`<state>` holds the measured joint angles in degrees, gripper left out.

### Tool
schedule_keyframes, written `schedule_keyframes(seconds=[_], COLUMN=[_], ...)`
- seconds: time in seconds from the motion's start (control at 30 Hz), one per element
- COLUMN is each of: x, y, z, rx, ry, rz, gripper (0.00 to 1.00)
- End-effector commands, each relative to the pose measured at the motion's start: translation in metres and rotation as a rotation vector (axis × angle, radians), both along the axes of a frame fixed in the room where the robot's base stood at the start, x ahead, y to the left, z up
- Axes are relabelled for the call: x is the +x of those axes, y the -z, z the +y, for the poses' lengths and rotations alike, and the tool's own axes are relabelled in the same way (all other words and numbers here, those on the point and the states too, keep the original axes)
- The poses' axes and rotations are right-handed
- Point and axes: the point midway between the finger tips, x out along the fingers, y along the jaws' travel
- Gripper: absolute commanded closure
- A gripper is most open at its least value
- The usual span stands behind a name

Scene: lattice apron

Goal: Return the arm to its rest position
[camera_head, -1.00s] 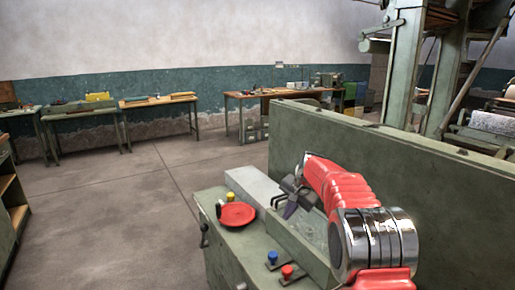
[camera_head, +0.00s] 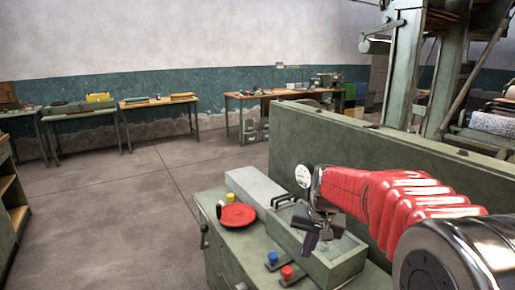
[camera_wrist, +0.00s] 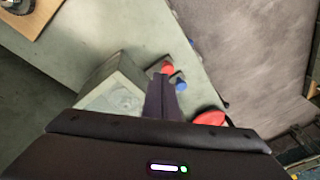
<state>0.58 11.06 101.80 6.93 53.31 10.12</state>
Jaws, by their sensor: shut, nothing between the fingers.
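My gripper (camera_head: 318,241) is at the end of my red arm, above a green open-topped box (camera_head: 345,268) on the green cabinet. Its fingers are together with nothing between them. In the wrist view the dark closed fingers of my gripper (camera_wrist: 162,98) point down past the box (camera_wrist: 112,85), whose inside looks pale. The arm stretches in from the right and hides part of the panel behind it.
A red dish (camera_head: 237,215), a blue knob (camera_head: 272,258) and a red knob (camera_head: 287,272) are on the cabinet top left of the box. A tall green panel (camera_head: 300,135) stands behind. Open floor (camera_head: 110,220) lies to the left.

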Motion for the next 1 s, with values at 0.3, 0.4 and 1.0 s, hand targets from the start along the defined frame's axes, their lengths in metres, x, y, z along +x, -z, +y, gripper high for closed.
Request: schedule_keyframes(seconds=[0.3, 0.4, 1.0], x=[-0.069, -0.09, -0.204], y=[-0.011, -0.013, -0.015], z=[-0.006, -0.007, -0.017], rx=[-0.051, -0.065, -0.137], ry=[-0.087, -0.111, -0.209], rz=[-0.009, -0.014, -0.059], gripper=[1.0, 1.0, 1.0])
